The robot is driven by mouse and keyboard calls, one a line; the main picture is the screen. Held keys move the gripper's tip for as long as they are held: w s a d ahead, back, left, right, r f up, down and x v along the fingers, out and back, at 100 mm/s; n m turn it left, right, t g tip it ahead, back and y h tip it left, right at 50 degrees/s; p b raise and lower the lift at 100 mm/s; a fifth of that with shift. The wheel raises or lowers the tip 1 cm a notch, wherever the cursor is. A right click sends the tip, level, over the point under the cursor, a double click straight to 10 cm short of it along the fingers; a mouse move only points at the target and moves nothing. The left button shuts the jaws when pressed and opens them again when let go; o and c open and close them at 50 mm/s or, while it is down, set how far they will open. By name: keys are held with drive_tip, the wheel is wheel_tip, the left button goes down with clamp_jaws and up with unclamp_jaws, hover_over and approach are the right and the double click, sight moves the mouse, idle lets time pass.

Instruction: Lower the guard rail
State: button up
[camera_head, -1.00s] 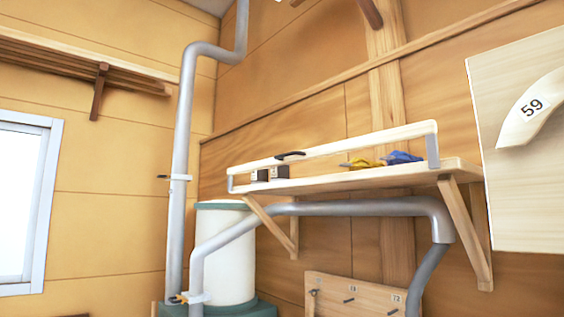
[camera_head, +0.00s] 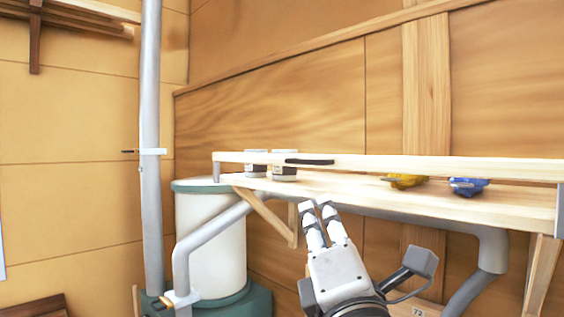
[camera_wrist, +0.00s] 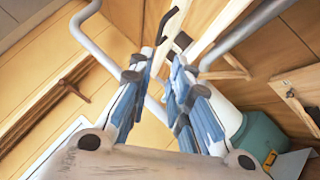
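The guard rail (camera_head: 420,165) is a pale wooden bar along the front of a wooden shelf (camera_head: 400,196), raised above its board on grey end brackets. A black handle (camera_head: 310,162) sits on the rail, left of its middle. In the wrist view the handle (camera_wrist: 166,22) shows just beyond the fingertips, with the rail running away from me. My gripper (camera_head: 316,205) is in front of the shelf, its fingertips pointing up, below the handle in the picture. In the wrist view my gripper (camera_wrist: 162,62) has its blue-padded fingers a little apart, with nothing visible between them.
Two small dark-and-white containers (camera_head: 270,168), a yellow item (camera_head: 405,181) and a blue item (camera_head: 468,187) stand on the shelf behind the rail. A grey pipe (camera_head: 212,238) runs under the shelf, near a white tank (camera_head: 212,262). A vertical pipe (camera_head: 150,200) stands left.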

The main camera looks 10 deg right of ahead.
sight(302, 163)
drive_tip(key=p+x, duration=0.5)
drive_tip(key=x, duration=1.2)
drive_tip(key=shift+w+d+r, duration=0.1)
drive_tip(key=shift+w+r, duration=0.05)
drive_tip(key=shift+w, duration=0.15)
drive_tip(key=shift+c, duration=0.4)
clamp_jaws()
